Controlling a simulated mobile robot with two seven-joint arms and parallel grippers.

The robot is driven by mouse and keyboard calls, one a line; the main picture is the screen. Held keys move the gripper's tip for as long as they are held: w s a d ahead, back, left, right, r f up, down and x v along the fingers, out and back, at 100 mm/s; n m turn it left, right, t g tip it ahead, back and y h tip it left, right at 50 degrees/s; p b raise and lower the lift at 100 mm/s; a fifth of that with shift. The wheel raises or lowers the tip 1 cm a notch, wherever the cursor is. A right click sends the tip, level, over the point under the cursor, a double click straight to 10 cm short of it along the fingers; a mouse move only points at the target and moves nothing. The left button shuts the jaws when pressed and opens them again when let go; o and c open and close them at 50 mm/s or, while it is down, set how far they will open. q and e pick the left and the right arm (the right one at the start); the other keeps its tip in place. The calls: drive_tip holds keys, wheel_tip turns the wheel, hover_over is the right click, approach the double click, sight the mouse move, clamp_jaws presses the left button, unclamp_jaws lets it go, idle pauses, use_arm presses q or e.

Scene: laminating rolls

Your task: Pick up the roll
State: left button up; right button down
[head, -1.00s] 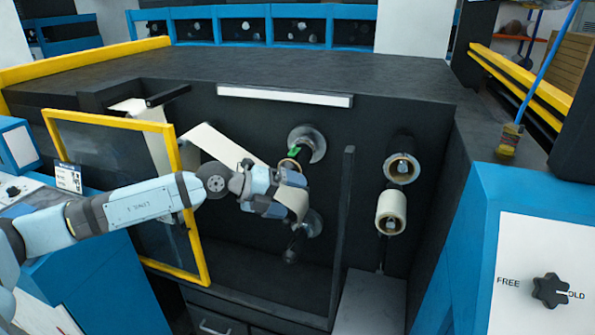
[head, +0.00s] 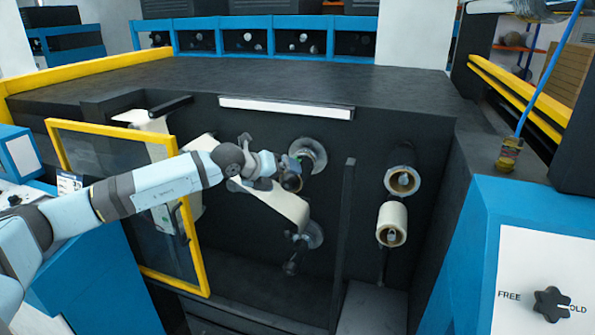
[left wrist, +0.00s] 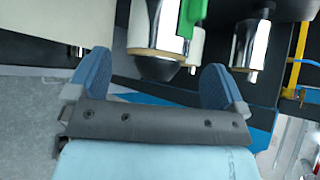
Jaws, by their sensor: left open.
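My left gripper (head: 275,170) is in front of the upper middle spindle of the dark machine recess. In the left wrist view my left gripper (left wrist: 157,62) is open, with blue fingers wide apart. The end of a chrome spindle (left wrist: 150,35) with a tan ring (left wrist: 155,69) shows between and beyond the fingers; I cannot tell whether they touch. A green lever (left wrist: 190,15) sits beside it. Two pale rolls, upper (head: 403,181) and lower (head: 391,223), sit on spindles at the right of the recess. My right gripper is not in view.
A yellow-framed clear door (head: 190,250) stands open at the left. A pale film (head: 275,203) slants across the recess near my gripper. A dark upright post (head: 343,250) divides the recess. A blue panel with a black knob (head: 552,304) is at the right.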

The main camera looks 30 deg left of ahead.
sight(292, 182)
use_arm(q)
drive_tip(key=p+x, duration=0.1)
drive_tip(key=x, duration=0.4)
drive_tip(key=shift+s+d+f, duration=0.1)
drive_tip(key=shift+s+f, duration=0.05)
drive_tip(key=shift+s, duration=0.05)
drive_tip(key=shift+c, duration=1.3)
drive_tip(key=c, duration=0.8)
drive_tip(key=shift+b, duration=0.3)
drive_tip(key=shift+s+d+b, duration=0.7)
drive_tip(key=shift+s+b, duration=0.05)
drive_tip(key=shift+s, duration=2.2)
drive_tip(key=shift+s+d+b, duration=0.7)
drive_tip(key=shift+s+b, duration=0.1)
drive_tip(key=shift+s, duration=2.1)
drive_tip(key=shift+s+d+b, duration=0.7)
drive_tip(key=shift+s+b, duration=0.05)
drive_tip(key=shift+s, duration=2.2)
